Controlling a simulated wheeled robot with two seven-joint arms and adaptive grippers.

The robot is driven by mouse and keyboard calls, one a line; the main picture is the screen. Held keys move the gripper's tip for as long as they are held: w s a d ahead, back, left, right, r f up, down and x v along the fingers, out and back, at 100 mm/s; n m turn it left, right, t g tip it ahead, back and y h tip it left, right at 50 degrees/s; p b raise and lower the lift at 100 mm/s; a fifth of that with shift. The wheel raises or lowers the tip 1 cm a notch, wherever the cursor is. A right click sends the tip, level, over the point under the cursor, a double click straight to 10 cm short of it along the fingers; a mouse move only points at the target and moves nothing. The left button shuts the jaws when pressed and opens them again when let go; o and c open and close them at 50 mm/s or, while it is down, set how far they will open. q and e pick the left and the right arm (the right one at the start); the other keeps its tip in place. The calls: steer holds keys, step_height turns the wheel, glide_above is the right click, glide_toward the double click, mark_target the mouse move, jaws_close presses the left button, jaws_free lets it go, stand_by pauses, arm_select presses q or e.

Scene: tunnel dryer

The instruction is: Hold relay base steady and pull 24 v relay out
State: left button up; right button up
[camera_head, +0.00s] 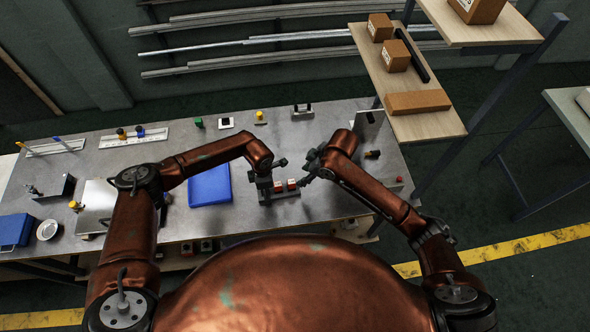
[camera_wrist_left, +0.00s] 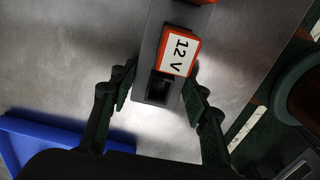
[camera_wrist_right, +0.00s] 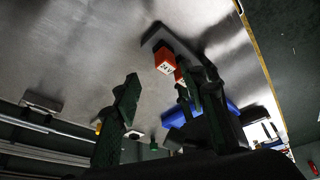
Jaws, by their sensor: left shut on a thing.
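The grey relay base (camera_head: 287,195) lies on the metal bench and carries two orange relays. The 12 V relay (camera_wrist_left: 180,52) sits beside an empty socket (camera_wrist_left: 160,88) in the left wrist view. My left gripper (camera_head: 264,190) is shut on the base around that socket end. The 24 V relay (camera_head: 292,184) stands at the other end; its label shows in the right wrist view (camera_wrist_right: 167,66). My right gripper (camera_head: 309,164) is open and empty, apart from the relay, up and right of it. Its finger partly hides the 12 V relay in the right wrist view.
A blue tray (camera_head: 210,187) lies left of the base. Small parts, including a green block (camera_head: 199,122), stand along the bench's back. A dark upright plate (camera_head: 368,124) stands at the right. Wooden shelves with boxes (camera_head: 396,55) rise beyond the bench.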

mark_target(292, 181)
steer(key=a+f+n+g, duration=0.1)
steer(key=f+n, duration=0.1)
steer(key=f, duration=0.1)
steer(key=w+a+f+n+g, duration=0.1)
steer(key=a+f+n, duration=0.3)
steer(key=f, duration=0.1)
steer(key=shift+w+f+g, duration=0.25)
steer(key=shift+f+g, duration=0.05)
steer(key=shift+g, duration=0.1)
stand_by(0.3)
jaws_close()
stand_by(0.9)
